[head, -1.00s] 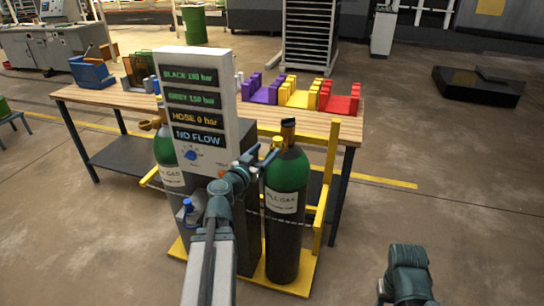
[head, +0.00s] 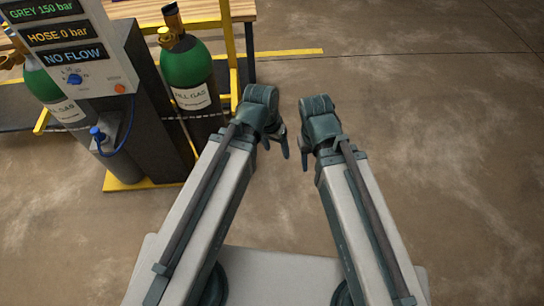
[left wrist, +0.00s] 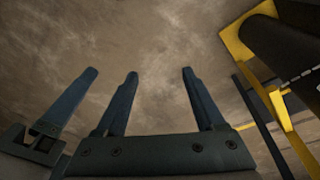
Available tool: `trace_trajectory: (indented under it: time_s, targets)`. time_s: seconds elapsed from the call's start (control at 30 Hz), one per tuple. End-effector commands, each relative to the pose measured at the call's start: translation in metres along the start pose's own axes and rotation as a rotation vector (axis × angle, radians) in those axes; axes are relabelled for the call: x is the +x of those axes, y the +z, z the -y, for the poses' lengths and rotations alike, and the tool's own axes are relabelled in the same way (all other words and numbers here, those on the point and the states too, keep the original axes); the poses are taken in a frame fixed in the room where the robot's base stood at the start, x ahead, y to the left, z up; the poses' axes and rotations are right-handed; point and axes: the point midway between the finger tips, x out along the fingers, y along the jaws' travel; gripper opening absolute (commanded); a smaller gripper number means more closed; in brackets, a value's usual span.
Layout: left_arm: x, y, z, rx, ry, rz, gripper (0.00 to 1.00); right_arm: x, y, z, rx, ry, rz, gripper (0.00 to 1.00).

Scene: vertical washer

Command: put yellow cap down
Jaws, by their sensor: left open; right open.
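A small yellow piece (head: 164,34), probably the yellow cap, shows at the valve of the green gas cylinder (head: 188,66); I cannot tell whether it is loose or fitted. My left gripper (head: 275,147) is open and empty, to the right of that cylinder and apart from it. In the left wrist view my left gripper (left wrist: 160,76) has its two fingers spread with only floor between them. My right gripper (head: 304,148) is open close beside the left one, with nothing seen in it. No yellow cap shows in either gripper.
The panel (head: 62,50) reading "NO FLOW" stands left of the cylinder, with a second green cylinder (head: 45,90) further left. A yellow stand base (head: 125,184) lies below. A wooden table (head: 215,9) is behind. The floor (head: 450,130) on the right is clear.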

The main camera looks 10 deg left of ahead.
Motion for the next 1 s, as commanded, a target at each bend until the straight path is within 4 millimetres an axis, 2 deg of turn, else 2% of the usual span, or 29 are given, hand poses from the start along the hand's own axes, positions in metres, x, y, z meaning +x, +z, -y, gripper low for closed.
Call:
trace_trajectory:
  time_s: [0.03,0.13,0.3,0.6,0.87,1.0]
  targets:
    - [0.002,0.009,-0.006,-0.010,-0.050,0.056,0.71,0.000,0.000,0.000,0.000,0.000,0.000,0.50]
    - [0.001,0.024,-0.009,-0.050,-0.142,0.133,0.71,0.000,0.000,0.000,0.000,0.000,0.000,0.50]
    - [-0.001,0.034,-0.008,-0.086,-0.218,0.179,0.71,0.000,0.000,0.000,0.000,0.000,0.000,0.50]
    - [-0.003,0.034,-0.008,-0.090,-0.222,0.181,0.71,-0.001,0.000,0.000,0.000,0.000,0.000,0.50]
    - [-0.037,0.030,-0.012,-0.089,-0.221,0.180,0.71,-0.036,0.002,-0.003,0.000,0.000,0.000,0.50]
    - [-0.038,0.030,-0.012,-0.089,-0.220,0.180,0.71,-0.037,0.002,-0.004,0.000,0.000,0.000,0.50]
